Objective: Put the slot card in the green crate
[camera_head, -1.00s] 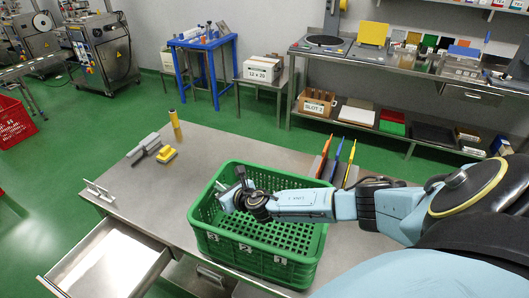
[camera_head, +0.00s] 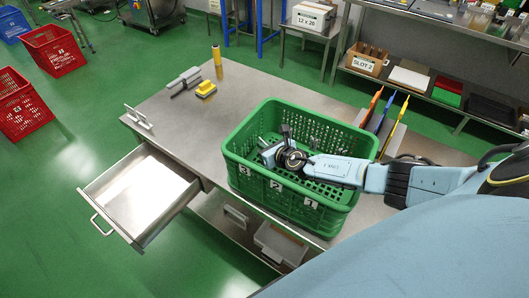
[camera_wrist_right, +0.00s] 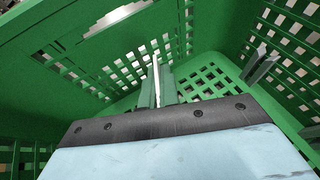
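The green crate (camera_head: 335,202) stands on the steel table, marked 3, 2 and 1 on its front; its walls (camera_wrist_right: 60,70) surround my gripper in the right wrist view. My right gripper (camera_head: 272,140) is down inside the crate near its left part. Its fingers (camera_wrist_right: 212,80) stand apart, with crate lattice visible between them. A thin pale strip (camera_wrist_right: 156,82) shows by one finger; I cannot tell whether it is a card edge or part of the finger. No slot card is clearly recognisable. My left gripper is not in view.
An open drawer (camera_head: 165,222) with a pale bottom juts out at the table's left. Coloured upright dividers (camera_head: 384,112) stand behind the crate. The table's left middle is clear.

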